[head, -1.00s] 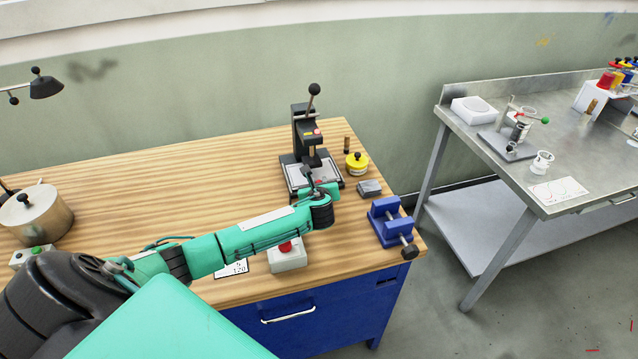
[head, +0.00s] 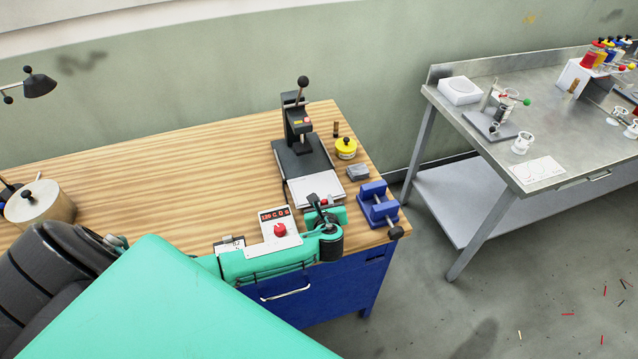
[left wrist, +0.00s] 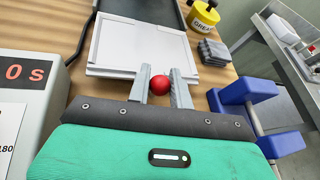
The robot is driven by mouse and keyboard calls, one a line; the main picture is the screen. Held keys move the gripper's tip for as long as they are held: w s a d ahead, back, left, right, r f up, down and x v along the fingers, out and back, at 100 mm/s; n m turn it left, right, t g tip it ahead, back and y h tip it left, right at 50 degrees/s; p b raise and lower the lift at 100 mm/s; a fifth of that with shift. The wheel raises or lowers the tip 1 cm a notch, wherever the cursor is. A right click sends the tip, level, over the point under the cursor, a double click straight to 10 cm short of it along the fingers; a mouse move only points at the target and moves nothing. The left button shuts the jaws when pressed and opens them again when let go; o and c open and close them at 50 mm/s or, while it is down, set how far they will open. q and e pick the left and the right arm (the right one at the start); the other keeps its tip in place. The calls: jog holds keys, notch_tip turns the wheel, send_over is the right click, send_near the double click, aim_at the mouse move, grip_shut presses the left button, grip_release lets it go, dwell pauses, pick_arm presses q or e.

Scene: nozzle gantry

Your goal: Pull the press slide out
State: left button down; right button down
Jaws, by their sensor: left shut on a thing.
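The press (head: 298,130) is black, with a lever topped by a dark ball, and stands at the back right of the wooden bench. Its slide, a pale grey plate (head: 316,187), sticks out of the front of the press base towards me; it also shows in the left wrist view (left wrist: 140,45). A red ball knob (left wrist: 160,85) is at the slide's front edge. My left gripper (left wrist: 161,88) is shut on this knob, one finger on each side. In the head view my left gripper (head: 318,205) is at the slide's front end. My right gripper is out of view.
A timer box (head: 279,228) with a red button stands left of my left gripper. A blue vise (head: 378,207) is close on the right. A grey block (head: 357,173) and a yellow grease pot (head: 346,148) stand right of the slide. The bench's left middle is clear.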

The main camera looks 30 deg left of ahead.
pick_arm(q)
jog(key=shift+s+d, duration=0.4)
jog(key=shift+d, duration=0.05)
jog(key=c, duration=1.7)
grip_release()
jog(key=shift+o, duration=0.6)
jog(key=b+v, duration=0.2)
jog(key=v, duration=1)
jog(key=shift+s+d+b, duration=0.1)
jog(key=shift+s+b, duration=0.1)
jog(key=shift+b, duration=0.15)
jog(key=shift+s+d+r, duration=0.3)
jog(key=shift+s+d, duration=0.05)
jog(key=shift+s, duration=0.15)
